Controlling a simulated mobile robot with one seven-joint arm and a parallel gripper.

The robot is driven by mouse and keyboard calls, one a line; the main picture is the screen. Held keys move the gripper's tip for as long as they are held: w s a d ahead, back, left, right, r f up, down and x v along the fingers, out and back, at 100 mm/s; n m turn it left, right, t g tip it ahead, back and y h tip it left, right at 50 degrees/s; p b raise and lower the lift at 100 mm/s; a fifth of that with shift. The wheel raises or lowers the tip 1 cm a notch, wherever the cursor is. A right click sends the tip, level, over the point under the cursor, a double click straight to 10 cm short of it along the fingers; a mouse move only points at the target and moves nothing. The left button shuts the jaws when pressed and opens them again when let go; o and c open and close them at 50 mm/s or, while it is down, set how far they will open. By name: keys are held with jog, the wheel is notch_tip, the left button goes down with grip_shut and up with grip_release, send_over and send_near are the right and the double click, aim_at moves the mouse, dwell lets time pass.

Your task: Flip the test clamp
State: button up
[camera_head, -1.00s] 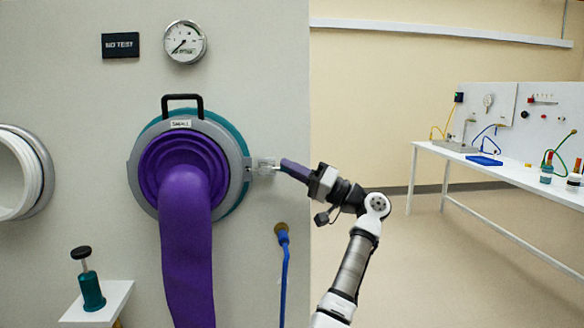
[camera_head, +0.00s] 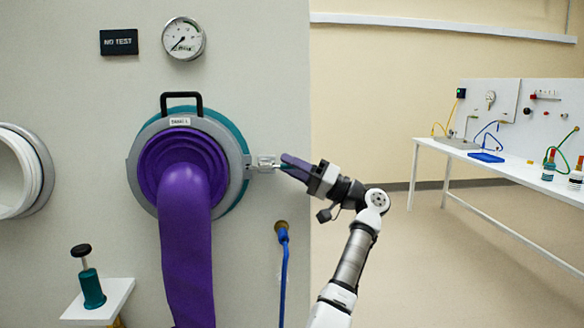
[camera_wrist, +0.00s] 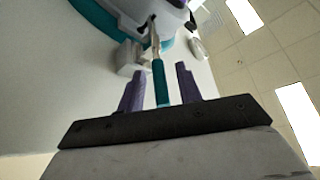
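The test clamp (camera_head: 266,163) is a small pale metal latch on the right side of the grey ring (camera_head: 238,150) around the purple glove port. In the wrist view its thin metal lever ends in a teal handle (camera_wrist: 161,85), which points back toward my gripper. My gripper (camera_head: 284,163) is at the clamp, coming from the right. In the wrist view its two purple fingers (camera_wrist: 160,70) are apart, one on each side of the teal handle, with a visible gap on both sides. The handle is mostly hidden by the fingers in the head view.
A purple glove sleeve (camera_head: 186,245) hangs from the port. A blue hose (camera_head: 284,275) hangs below the clamp. A gauge (camera_head: 184,40) and a "NO TEST" sign (camera_head: 119,42) are above. A teal plunger (camera_head: 91,285) stands on a white shelf (camera_head: 112,300). Open floor lies right.

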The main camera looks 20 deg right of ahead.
jog(key=b+v, duration=0.3)
jog(key=v, duration=1)
jog(key=shift+s+d, duration=0.2)
jog(key=shift+d, duration=0.1)
jog(key=shift+f, duration=0.2)
